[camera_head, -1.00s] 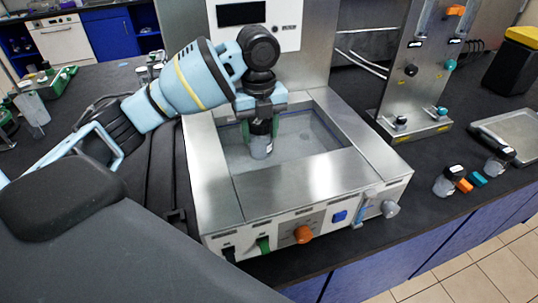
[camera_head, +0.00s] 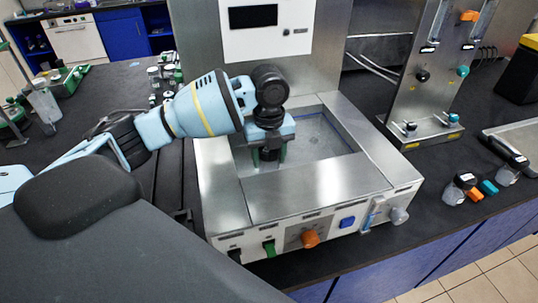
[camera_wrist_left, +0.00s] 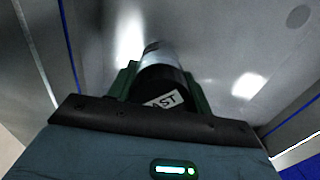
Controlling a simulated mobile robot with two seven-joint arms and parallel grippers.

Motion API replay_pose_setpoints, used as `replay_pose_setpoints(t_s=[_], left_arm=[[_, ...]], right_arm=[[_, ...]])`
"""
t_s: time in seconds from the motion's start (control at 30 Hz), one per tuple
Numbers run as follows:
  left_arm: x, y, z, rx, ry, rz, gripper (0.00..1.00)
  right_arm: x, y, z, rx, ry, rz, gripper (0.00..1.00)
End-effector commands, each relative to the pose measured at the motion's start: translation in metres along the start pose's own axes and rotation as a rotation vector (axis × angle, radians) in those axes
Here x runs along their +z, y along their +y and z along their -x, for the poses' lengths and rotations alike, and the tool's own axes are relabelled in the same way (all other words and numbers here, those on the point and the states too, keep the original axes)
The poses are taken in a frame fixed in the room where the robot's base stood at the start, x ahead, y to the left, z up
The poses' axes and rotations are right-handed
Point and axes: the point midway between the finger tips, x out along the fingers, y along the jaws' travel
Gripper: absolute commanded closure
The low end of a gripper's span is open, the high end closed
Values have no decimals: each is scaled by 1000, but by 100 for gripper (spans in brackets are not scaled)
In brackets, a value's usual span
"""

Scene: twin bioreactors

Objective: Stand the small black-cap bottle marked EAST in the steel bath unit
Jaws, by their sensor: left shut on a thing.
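The steel bath unit (camera_head: 320,187) stands on the dark bench, with an open basin in its top. My left gripper (camera_head: 268,155) points down into the basin near its left side, with green fingers shut on the black-cap bottle (camera_head: 267,154). In the left wrist view the black cap (camera_wrist_left: 163,88) carries a white label reading "AST", its first letter hidden. Beyond the cap, part of the clear body (camera_wrist_left: 155,52) shows over the basin floor (camera_wrist_left: 225,40). In the head view the front rim hides the bottle's lower part, so I cannot tell whether it touches the floor. My right gripper is out of view.
Knobs, including an orange one (camera_head: 310,239), line the unit's front panel. A metal panel with valves (camera_head: 425,90) stands to the right. Another black-cap bottle (camera_head: 458,188) and orange and teal pieces lie near the bench's right edge. The basin's right part is free.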

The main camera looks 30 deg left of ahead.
Motion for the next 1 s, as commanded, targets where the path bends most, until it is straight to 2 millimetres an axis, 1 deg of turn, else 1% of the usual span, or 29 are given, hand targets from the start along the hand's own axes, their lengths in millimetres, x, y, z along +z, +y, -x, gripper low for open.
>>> replay_pose_setpoints(t_s=[0.13, 0.17, 0.3, 0.33, 0.67, 0.77, 0.83, 1.0], left_arm=[[0, 0, -2, 0, 0, 0, 77], [0, 0, -3, 0, 0, 0, 49], [0, 0, -2, 0, 0, 0, 30], [0, 0, -2, 0, 0, 0, 28], [0, 0, 1, -1, -1, 0, 28], [0, -1, 10, -4, -2, 1, 28], [1, -1, 21, -4, -2, 1, 28], [1, -1, 56, -5, -3, 0, 28]], right_arm=[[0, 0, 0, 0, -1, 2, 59], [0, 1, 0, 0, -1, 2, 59], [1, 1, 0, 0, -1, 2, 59], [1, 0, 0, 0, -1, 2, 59], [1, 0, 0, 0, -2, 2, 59], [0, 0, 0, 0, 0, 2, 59], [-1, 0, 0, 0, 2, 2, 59], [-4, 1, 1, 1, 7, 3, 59]])
